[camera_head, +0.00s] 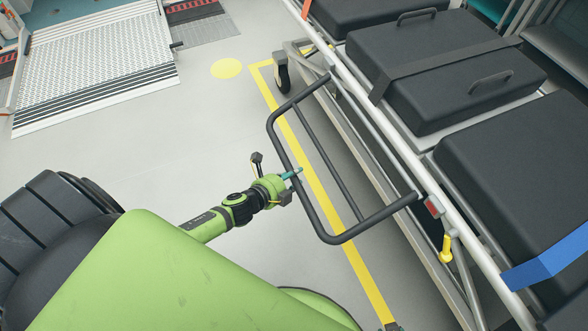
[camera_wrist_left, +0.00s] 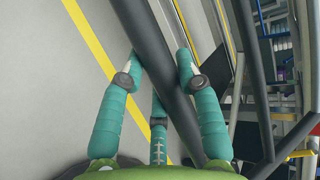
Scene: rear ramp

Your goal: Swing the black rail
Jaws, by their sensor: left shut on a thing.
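The black rail (camera_head: 375,220) is a rounded tubular frame with a middle bar, on the near side of a stretcher (camera_head: 405,150). It sticks out from the stretcher's side frame, over the floor. My left gripper (camera_head: 293,174) reaches it from the left and is shut on its outer bar, about midway along. In the left wrist view, the rail (camera_wrist_left: 150,40) runs diagonally between the teal fingers of the gripper (camera_wrist_left: 160,68), one on either side and one lower down. My right gripper is not in view.
The stretcher has black cushions (camera_head: 440,70), a wheel (camera_head: 282,75) and a yellow lever (camera_head: 446,248). A yellow line (camera_head: 310,170) crosses the floor under the rail. A metal ramp (camera_head: 95,65) lies at the upper left. Grey floor (camera_head: 150,150) between is clear.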

